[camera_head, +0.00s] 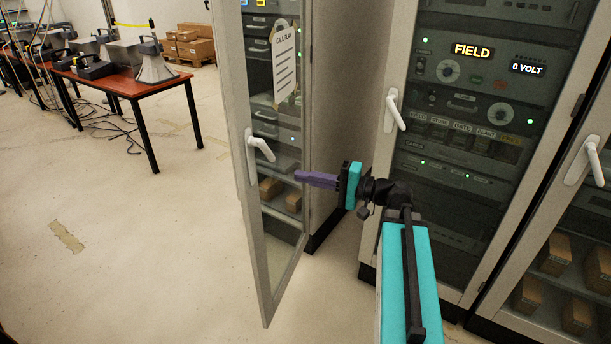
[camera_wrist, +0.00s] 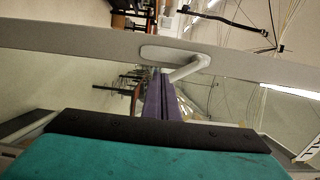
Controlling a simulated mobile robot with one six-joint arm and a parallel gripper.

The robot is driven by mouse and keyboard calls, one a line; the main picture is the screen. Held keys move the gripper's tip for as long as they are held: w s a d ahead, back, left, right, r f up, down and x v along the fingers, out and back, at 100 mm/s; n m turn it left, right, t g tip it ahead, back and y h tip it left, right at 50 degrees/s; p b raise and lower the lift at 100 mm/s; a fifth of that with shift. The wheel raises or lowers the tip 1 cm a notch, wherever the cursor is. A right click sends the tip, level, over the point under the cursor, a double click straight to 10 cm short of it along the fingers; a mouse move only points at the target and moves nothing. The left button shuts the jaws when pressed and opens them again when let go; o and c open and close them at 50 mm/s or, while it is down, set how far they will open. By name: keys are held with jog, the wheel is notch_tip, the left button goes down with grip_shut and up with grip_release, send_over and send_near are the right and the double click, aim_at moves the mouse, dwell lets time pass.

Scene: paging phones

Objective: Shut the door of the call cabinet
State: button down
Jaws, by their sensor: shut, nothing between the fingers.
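The call cabinet door (camera_head: 253,229) is a grey-framed glass door standing open on the cabinet at centre left. A paper headed CALL PLAN (camera_head: 285,62) hangs behind or on its glass. Its white lever handle (camera_head: 260,146) is on the left stile; the handle also shows in the wrist view (camera_wrist: 187,67), on the grey stile crossing the picture. My gripper (camera_head: 299,177) has purple fingers, shut and empty, pointing left towards the door. In the head view they overlap the door's right edge. In the wrist view the fingers (camera_wrist: 160,98) point at the handle; I cannot tell whether they touch.
The FIELD cabinet (camera_head: 463,130) stands shut on the right, with a white handle (camera_head: 394,109). Another cabinet with boxes (camera_head: 555,253) is at the far right. A red-brown table (camera_head: 125,82) with phones and a horn stands at the back left. Floor left of the door is clear.

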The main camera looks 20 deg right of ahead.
jog(key=p, duration=0.3)
send_near(254, 166)
jog(key=x, duration=0.4)
jog(key=shift+a+r, duration=0.15)
jog(key=shift+a, duration=0.15)
jog(key=shift+p+x, duration=0.3)
jog(key=shift+x, duration=0.75)
jog(key=shift+d, duration=0.1)
jog(key=shift+d, duration=0.15)
jog(key=shift+w, duration=0.15)
